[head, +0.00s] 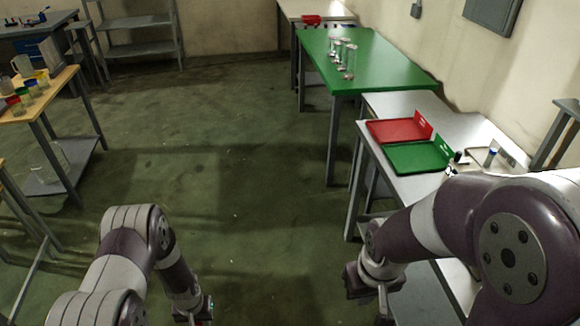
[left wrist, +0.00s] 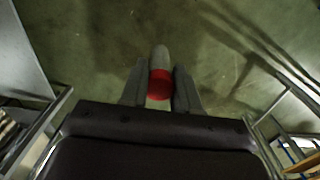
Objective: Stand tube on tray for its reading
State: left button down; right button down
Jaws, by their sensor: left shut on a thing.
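In the left wrist view my left gripper (left wrist: 158,90) is shut on a tube (left wrist: 160,57) with a red cap (left wrist: 160,84); the tube sits between its two fingers, over the floor. In the head view that hand is at the bottom edge, and the tube does not show there. A red tray (head: 392,130) and a green tray (head: 416,157) lie side by side on the light bench at the right, both looking empty. My right gripper (head: 384,301) hangs beside that bench, below the trays in the picture; its jaws cannot be made out.
A green table (head: 385,68) with several glass vessels is behind. A wooden table (head: 45,97) with coloured containers is at left. The middle floor is clear.

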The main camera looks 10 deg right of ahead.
aim_at(398, 132)
jog(key=i+j+z, duration=0.1)
jog(key=i+z, duration=0.35)
jog(key=i+j+z, duration=0.25)
jog(key=z, duration=0.2)
jog(key=i+j+z, duration=0.7)
jog(key=j+z, duration=0.25)
jog(key=i+j+z, duration=0.15)
jog(key=j+z, duration=0.3)
